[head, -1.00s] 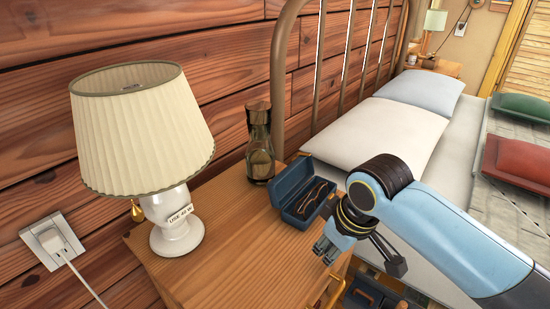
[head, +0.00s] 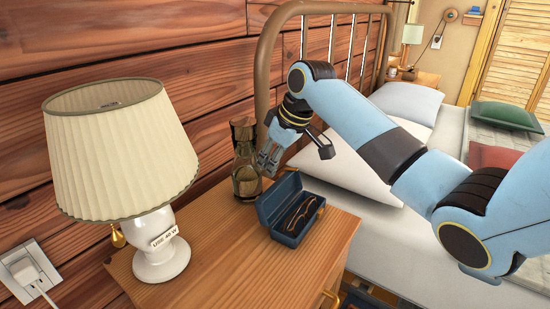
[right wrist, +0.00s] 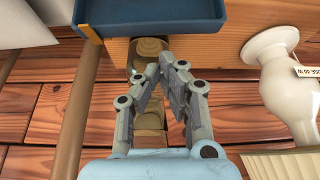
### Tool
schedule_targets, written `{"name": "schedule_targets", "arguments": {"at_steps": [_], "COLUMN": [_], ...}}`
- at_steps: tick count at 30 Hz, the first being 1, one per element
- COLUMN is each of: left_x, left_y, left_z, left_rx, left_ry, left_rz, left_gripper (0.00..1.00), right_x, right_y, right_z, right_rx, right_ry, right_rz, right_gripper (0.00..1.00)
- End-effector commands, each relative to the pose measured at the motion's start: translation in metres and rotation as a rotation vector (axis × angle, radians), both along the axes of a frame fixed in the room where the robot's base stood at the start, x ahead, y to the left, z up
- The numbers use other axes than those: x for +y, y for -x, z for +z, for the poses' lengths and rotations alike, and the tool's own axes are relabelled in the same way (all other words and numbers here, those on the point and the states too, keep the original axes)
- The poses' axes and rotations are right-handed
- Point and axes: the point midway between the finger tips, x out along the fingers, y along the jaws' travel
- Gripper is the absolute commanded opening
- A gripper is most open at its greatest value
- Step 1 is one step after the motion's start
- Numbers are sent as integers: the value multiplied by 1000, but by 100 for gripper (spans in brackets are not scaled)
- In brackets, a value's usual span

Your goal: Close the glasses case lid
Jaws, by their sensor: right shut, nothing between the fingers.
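The dark blue glasses case (head: 285,238) stands open on the wooden nightstand, with brown-framed glasses (head: 302,213) inside. Its lid (head: 279,194) is raised along the side towards the wall. My right gripper (head: 267,168) is shut and empty, pointing down just behind and above the lid, close to the glass carafe. In the right wrist view the shut fingers (right wrist: 167,68) point towards the case (right wrist: 150,10), which is cut off by the top edge. I cannot tell whether the fingers touch the lid. My left gripper is out of view.
The glass carafe (head: 246,182) stands close beside my gripper at the back of the nightstand (head: 235,265). A white lamp (head: 160,255) stands to the left. The bed with its metal headboard (head: 262,75) is to the right. The nightstand's front is clear.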

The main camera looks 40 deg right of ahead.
Motion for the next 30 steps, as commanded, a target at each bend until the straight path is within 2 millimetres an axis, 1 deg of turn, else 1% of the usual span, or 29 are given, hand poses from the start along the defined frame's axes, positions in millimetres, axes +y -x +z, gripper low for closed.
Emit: {"name": "schedule_targets", "arguments": {"at_steps": [1,3,9,14,24,30], "left_x": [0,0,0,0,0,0], "left_y": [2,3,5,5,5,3], "left_z": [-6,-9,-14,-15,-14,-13], "left_rx": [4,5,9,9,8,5], "left_ry": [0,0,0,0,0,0], "left_rz": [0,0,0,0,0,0], "left_gripper": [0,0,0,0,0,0], "right_x": [2,4,6,7,7,5], "right_y": [-3,-7,-15,-17,-17,-20], "right_z": [-12,-23,-40,-43,-43,-40], "right_rx": [4,3,1,0,-3,-41], "right_ry": [-1,-1,2,2,1,-15], "right_rz": [-1,0,0,1,-1,-1], "right_gripper": [0,0,0,0,0,0]}}
